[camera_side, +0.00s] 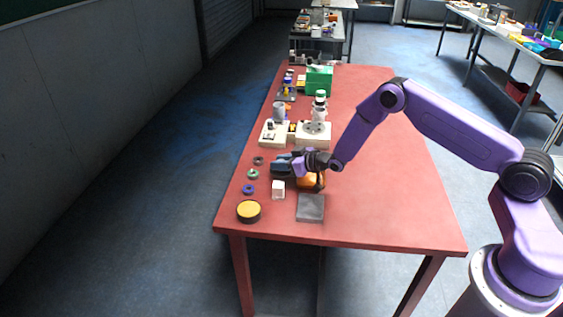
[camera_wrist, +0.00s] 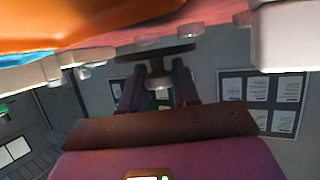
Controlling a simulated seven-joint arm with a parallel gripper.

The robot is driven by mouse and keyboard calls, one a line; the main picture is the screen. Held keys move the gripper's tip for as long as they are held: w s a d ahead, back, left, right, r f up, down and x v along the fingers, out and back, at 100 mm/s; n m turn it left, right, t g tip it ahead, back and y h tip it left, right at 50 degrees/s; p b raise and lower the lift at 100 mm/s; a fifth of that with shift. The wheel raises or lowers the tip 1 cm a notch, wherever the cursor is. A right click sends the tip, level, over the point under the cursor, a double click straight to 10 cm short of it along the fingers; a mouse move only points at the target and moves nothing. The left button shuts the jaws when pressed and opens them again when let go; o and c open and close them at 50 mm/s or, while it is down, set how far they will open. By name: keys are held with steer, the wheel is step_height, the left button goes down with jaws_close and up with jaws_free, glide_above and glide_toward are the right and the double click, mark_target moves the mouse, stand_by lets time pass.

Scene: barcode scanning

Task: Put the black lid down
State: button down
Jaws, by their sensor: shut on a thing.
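My gripper (camera_wrist: 157,85) is shut on the stem or knob of a dark, flat round thing that I take as the black lid (camera_wrist: 152,53). The lid shows nearly edge-on past the fingertips in the wrist view. In the side view my gripper (camera_side: 291,163) is low over the left half of the red table, beside an orange object (camera_side: 312,182) and a dark blue object (camera_side: 281,171). The lid is too small and too hidden there to make out. I cannot tell whether it touches anything.
A grey slab (camera_side: 310,208), a white block (camera_side: 278,190) and a black round container with a yellow top (camera_side: 249,211) lie near the front. Small rings (camera_side: 253,174) line the left edge. White equipment (camera_side: 314,134) stands behind. The table's right side is clear.

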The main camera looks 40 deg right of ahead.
steer(key=shift+f, duration=0.45)
steer(key=c, duration=0.8)
jaws_free()
steer(key=shift+s, duration=0.1)
